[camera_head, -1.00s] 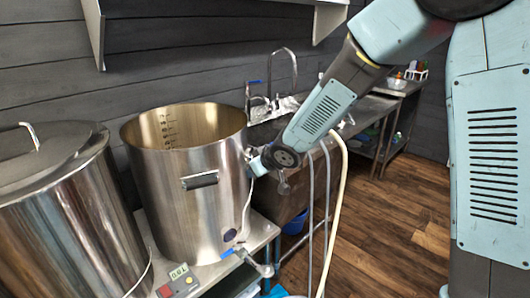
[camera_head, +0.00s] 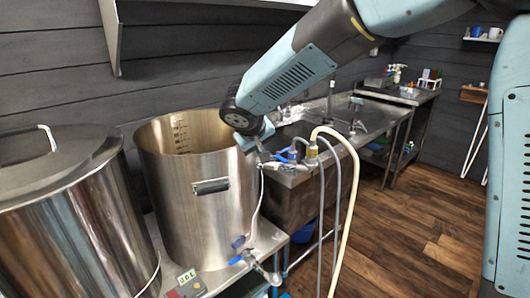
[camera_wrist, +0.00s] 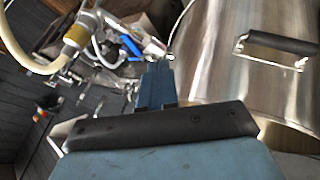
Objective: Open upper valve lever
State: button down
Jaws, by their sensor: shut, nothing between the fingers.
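The upper valve (camera_head: 290,164) sits at the right side of the open steel kettle (camera_head: 205,215), with a pale hose on its fitting. Its blue lever (camera_head: 285,156) shows just right of my gripper (camera_head: 259,144). In the wrist view, the blue lever (camera_wrist: 130,46) lies just beyond and left of my gripper's fingertips (camera_wrist: 155,68). The fingers are shut with nothing between them. They look close to the valve, but I cannot tell whether they touch it. A lower valve (camera_head: 262,268) with a blue lever (camera_head: 236,260) is near the kettle's base.
A lidded steel kettle (camera_head: 75,220) stands at the left. A pale hose (camera_head: 350,185) and grey hoses hang right of the upper valve. A sink (camera_head: 285,190) and a steel table (camera_head: 405,97) are behind. The wooden floor (camera_head: 400,240) at the right is clear.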

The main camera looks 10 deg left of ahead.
aim_at(276, 158)
jog(key=shift+w+d+f, duration=0.5)
jog(key=shift+w+f, duration=0.6)
jog(key=shift+w, duration=0.25)
jog(key=shift+w+d+f, duration=0.45)
jog(key=shift+w+f, duration=0.65)
jog(key=shift+w, duration=0.2)
jog(key=shift+w+d+f, duration=0.5)
jog(key=shift+w+f, duration=0.6)
jog(key=shift+w, duration=0.25)
jog(key=shift+a, duration=0.1)
jog(key=shift+n, duration=0.3)
